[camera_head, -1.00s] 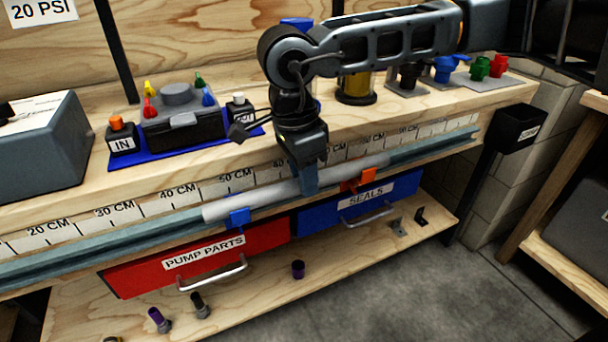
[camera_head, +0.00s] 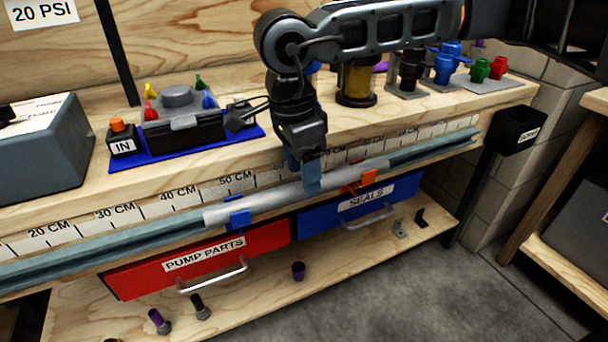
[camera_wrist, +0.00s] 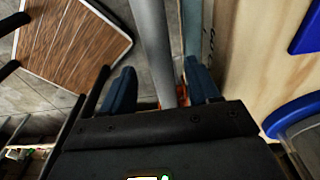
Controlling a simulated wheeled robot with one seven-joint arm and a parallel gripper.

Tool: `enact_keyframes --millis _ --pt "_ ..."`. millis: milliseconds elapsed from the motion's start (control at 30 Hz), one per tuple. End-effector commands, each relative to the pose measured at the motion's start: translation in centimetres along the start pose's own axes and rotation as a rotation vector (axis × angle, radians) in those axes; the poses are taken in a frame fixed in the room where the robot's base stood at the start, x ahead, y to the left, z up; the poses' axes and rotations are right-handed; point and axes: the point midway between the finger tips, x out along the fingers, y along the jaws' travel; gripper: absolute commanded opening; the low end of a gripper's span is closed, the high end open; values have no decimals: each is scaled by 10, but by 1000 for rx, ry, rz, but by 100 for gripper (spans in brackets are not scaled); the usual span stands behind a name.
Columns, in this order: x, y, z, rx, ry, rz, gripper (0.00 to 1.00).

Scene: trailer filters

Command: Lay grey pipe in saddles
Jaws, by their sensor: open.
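The grey pipe (camera_head: 275,196) lies along the front rail of the bench. It passes between the prongs of the blue saddle (camera_head: 240,219) near its left end and the orange saddle (camera_head: 369,178) near its right end. It looks seated in both, though the exact contact is hard to see. My gripper (camera_head: 309,184) points down over the pipe's middle, its blue fingers open on either side. In the wrist view, the pipe (camera_wrist: 153,40) runs between the fingers of my gripper (camera_wrist: 159,72), with a gap on each side.
The teal rail (camera_head: 120,235) runs along the bench edge below a centimetre scale. A red drawer (camera_head: 190,265) and a blue drawer (camera_head: 345,207) sit beneath it. A pump on a blue plate (camera_head: 215,143) and a yellow filter (camera_head: 357,82) stand on the bench behind.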

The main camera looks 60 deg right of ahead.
Motion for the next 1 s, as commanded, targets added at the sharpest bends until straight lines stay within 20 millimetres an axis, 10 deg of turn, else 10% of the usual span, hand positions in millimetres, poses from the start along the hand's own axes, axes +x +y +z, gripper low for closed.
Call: enact_keyframes --millis 333,1000 --pt "-48 0 0 0 1 -2 60" --pt "-51 0 0 0 0 0 60"
